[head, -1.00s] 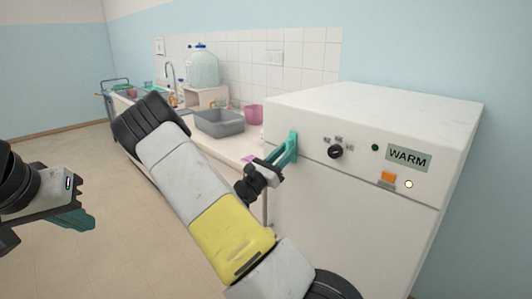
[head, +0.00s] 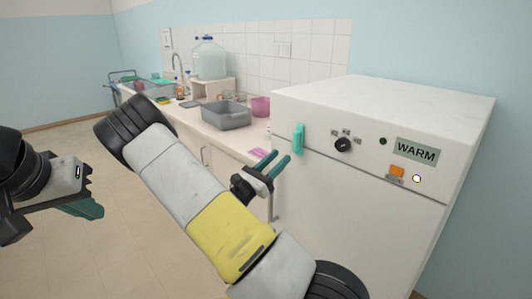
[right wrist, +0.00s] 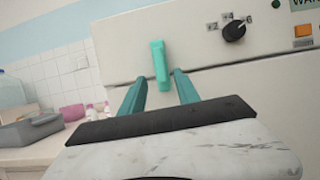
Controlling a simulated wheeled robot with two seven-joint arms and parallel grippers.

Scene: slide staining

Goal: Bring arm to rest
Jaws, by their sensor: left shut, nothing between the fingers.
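My right gripper (head: 274,165) is open and empty, with its two teal fingers apart, just left of and below the teal handle (head: 298,139) of the white warming cabinet (head: 350,215). In the right wrist view the fingers (right wrist: 158,92) point at the cabinet front. The handle (right wrist: 159,65) stands upright between and beyond the fingertips, apart from them as far as I can tell. My left gripper (head: 90,209) is at the far left, over the floor, with its teal fingers together and nothing in them.
A counter (head: 235,140) runs left of the cabinet. The cabinet front has a black knob (head: 343,145) and an orange switch (head: 397,171). The floor (head: 75,150) at left is clear.

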